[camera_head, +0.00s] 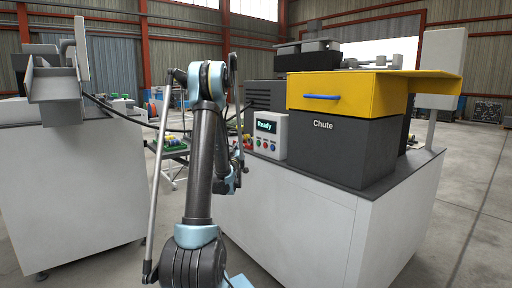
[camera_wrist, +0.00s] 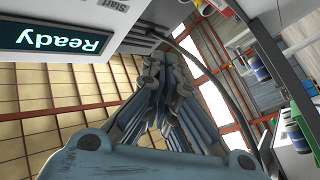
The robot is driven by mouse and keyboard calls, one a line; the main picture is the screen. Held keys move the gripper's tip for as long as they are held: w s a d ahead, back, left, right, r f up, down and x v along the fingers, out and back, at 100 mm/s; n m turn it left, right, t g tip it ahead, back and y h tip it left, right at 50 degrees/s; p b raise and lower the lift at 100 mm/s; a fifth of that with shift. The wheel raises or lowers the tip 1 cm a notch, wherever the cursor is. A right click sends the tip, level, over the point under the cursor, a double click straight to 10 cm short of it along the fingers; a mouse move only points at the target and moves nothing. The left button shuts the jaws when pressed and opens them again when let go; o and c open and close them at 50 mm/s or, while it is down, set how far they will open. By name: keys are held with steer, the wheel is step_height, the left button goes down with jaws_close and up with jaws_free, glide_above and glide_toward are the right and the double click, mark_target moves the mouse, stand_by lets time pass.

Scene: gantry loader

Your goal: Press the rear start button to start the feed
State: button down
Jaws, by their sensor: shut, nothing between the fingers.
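The grey control box (camera_head: 276,152) stands on the right-hand machine, left of the chute, with a lit "Ready" display (camera_head: 265,126) and small coloured buttons (camera_head: 265,145) on its front. In the wrist view the "Ready" display (camera_wrist: 62,38) appears upside down at the upper left. A "Start" label (camera_wrist: 117,5) shows at the top edge; the button it names cannot be made out. My gripper (camera_wrist: 165,62) is shut and empty, its fingertips apart from the box in the wrist picture. In the head view my arm covers much of the area left of the box.
The yellow-topped chute (camera_head: 345,140) with a blue handle (camera_head: 322,97) stands right of the box. A white machine (camera_head: 75,190) stands at the left. In the wrist view a dark cable (camera_wrist: 215,75) curves past the fingers, with shelved items (camera_wrist: 298,135) at the right.

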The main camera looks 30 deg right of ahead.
steer(key=d, duration=0.7)
steer(key=shift+w+d, duration=0.25)
steer(key=shift+d, duration=0.15)
steer(key=shift+d, duration=0.25)
stand_by(1.1)
steer(key=shift+d, duration=0.2)
steer(key=shift+d, duration=0.4)
stand_by(0.7)
steer(key=shift+a, duration=0.85)
steer(key=shift+s+a, duration=0.15)
steer(key=shift+a, duration=1.1)
steer(key=shift+s+a, duration=0.1)
steer(key=shift+a, duration=1.1)
